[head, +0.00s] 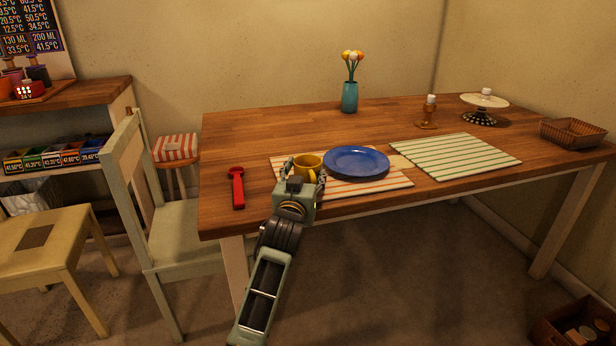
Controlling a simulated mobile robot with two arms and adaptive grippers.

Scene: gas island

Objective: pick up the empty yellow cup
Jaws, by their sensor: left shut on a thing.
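The yellow cup (309,163) is on the left striped placemat (390,187), near the front edge of the wooden table. It is just left of the blue plate (357,162). My left gripper (304,171) reaches in from the front and is shut on the cup, with a finger on each side of it. The gripper hides the cup's lower part, so I cannot tell whether it touches the placemat. The inside of the cup is too small to make out. My right gripper is not in view.
A red utensil (237,187) lies left of the placemat. A teal vase (350,97) with flowers, a candle holder (428,112), a cake stand (484,104) and a wicker basket (572,133) stand farther back. A pale chair (160,220) is at the table's left end. The back left tabletop is clear.

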